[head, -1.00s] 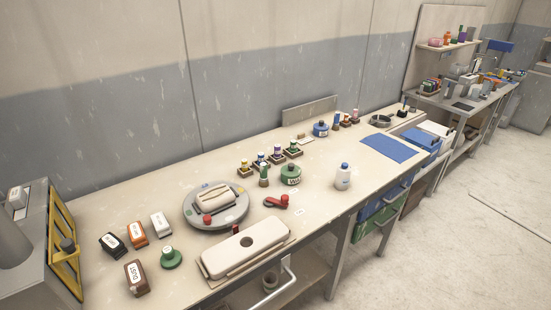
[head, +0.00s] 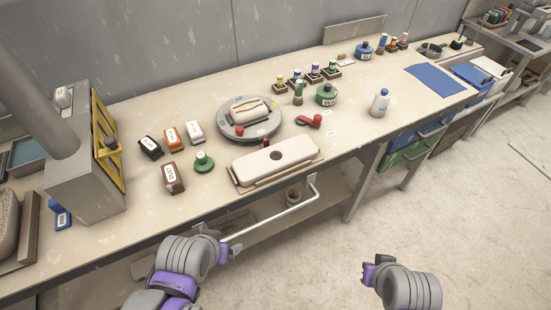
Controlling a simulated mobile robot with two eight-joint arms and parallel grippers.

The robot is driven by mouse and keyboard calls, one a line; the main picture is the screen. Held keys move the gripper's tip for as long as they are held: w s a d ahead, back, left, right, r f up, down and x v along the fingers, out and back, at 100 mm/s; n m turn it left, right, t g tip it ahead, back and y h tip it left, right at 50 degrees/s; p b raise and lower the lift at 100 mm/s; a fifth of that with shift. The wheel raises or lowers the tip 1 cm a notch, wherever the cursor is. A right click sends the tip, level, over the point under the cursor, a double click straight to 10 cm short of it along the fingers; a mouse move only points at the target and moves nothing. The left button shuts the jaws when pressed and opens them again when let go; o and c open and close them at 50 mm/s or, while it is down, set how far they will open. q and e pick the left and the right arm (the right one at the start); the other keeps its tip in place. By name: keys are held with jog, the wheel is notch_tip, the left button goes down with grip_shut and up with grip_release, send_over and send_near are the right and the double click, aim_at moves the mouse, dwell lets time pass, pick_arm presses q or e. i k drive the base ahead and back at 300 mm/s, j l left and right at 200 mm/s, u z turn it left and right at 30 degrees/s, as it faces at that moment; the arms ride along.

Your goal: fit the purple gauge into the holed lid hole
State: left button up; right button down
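The holed lid (head: 262,166) is a long off-white slab with rounded ends, lying near the front edge of the bench. A small piece with a purple upper part, perhaps the purple gauge (head: 315,68), stands upright in a row of similar coloured pieces on dark bases behind the carousel. It is too small to tell its shape. My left gripper (head: 232,250) is in front of the bench, low in the picture, apart from both. My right gripper (head: 369,270) is over the floor at the lower right. Their fingers are not clear.
A grey round carousel (head: 236,134) stands behind the lid. A red-handled tool (head: 312,121), a green jar (head: 326,95) and a white bottle (head: 380,103) stand to the right. Labelled blocks (head: 172,177) sit left. A metal rail (head: 265,228) runs along the bench front.

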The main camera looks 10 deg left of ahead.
aim_at(250, 169)
jog(key=i+l+u, duration=0.3)
jog(key=u, duration=0.15)
jog(key=i+l+u, duration=0.25)
jog(key=l+u, duration=0.15)
jog(key=i+l+u, duration=0.15)
jog(key=l+u, duration=0.3)
